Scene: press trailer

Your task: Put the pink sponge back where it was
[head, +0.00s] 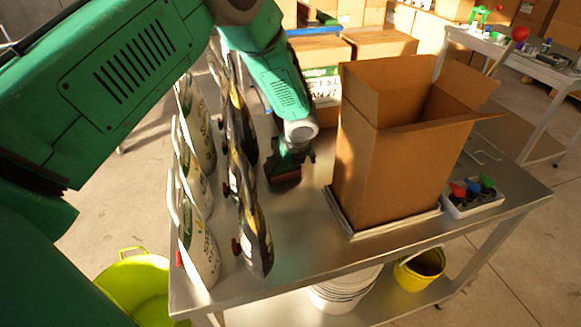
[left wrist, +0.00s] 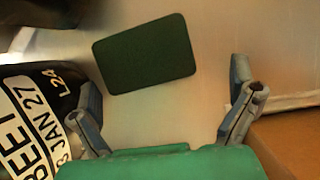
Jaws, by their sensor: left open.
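A dark green rectangular pad (left wrist: 145,54) lies flat on the metal table in the left wrist view, just beyond the fingertips. No pink shows on its upper face. In the head view a dark reddish-brown block (head: 285,177) shows right at my left gripper (head: 291,160); it may be the same sponge, but shadow hides its true colour. My left gripper points down between the bottles and the cardboard box. In the left wrist view its two fingers (left wrist: 165,105) are wide apart with nothing between them. My right gripper is not in view.
Rows of white bottles (head: 203,250) and dark bottles (head: 254,235) stand left of the gripper. An open cardboard box (head: 385,165) stands to its right on a flat base. The table's front strip (head: 310,255) is clear.

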